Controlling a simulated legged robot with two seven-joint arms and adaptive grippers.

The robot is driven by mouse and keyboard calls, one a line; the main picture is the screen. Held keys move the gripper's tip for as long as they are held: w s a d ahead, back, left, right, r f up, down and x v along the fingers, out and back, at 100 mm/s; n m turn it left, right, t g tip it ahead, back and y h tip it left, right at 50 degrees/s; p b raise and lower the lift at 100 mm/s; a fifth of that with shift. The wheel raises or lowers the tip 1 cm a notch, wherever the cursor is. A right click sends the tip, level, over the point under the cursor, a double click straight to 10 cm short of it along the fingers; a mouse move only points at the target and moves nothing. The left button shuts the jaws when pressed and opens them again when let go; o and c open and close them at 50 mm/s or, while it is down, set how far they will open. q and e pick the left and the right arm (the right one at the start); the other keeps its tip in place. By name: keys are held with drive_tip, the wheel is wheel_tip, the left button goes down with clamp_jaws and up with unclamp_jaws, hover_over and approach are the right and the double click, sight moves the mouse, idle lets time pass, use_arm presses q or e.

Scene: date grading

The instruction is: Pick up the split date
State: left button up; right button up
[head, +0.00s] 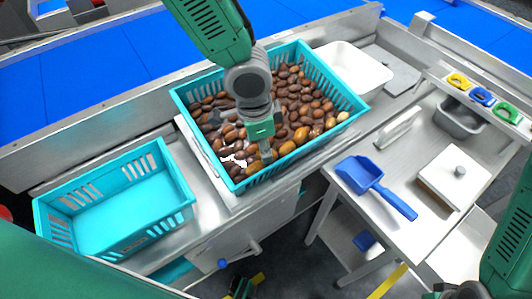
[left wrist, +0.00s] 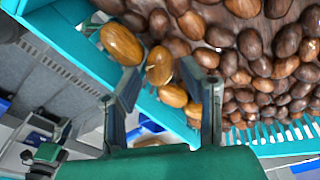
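The turquoise crate (head: 350,90) holds many brown dates (head: 300,95) and several lighter, tan ones near its front edge. My left gripper (head: 258,153) points down into the front part of this crate. In the left wrist view its two fingers (left wrist: 168,105) stand apart, with tan dates (left wrist: 159,66) showing between and just beyond them. I cannot tell whether a finger touches a date. I cannot make out which date is split. My right arm shows at the lower right of the head view; its fingers are out of the picture.
An empty turquoise crate (head: 185,198) stands at the left. A white tray (head: 375,80) is behind the full crate. Blue conveyor belts (head: 90,80) run behind.

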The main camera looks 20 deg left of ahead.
use_arm(q)
drive_tip(key=f, duration=0.2)
drive_tip(key=shift+w+d+f, duration=0.15)
drive_tip(key=shift+d+f, duration=0.1)
drive_tip(key=shift+f, duration=0.05)
drive_tip(key=shift+d, duration=0.1)
drive_tip(key=c, duration=0.3)
drive_tip(key=shift+r, duration=0.1)
drive_tip(key=shift+c, duration=0.3)
wheel_tip(320, 180, up, 10)
drive_tip(key=shift+f+p, duration=0.1)
drive_tip(key=shift+p, duration=0.4)
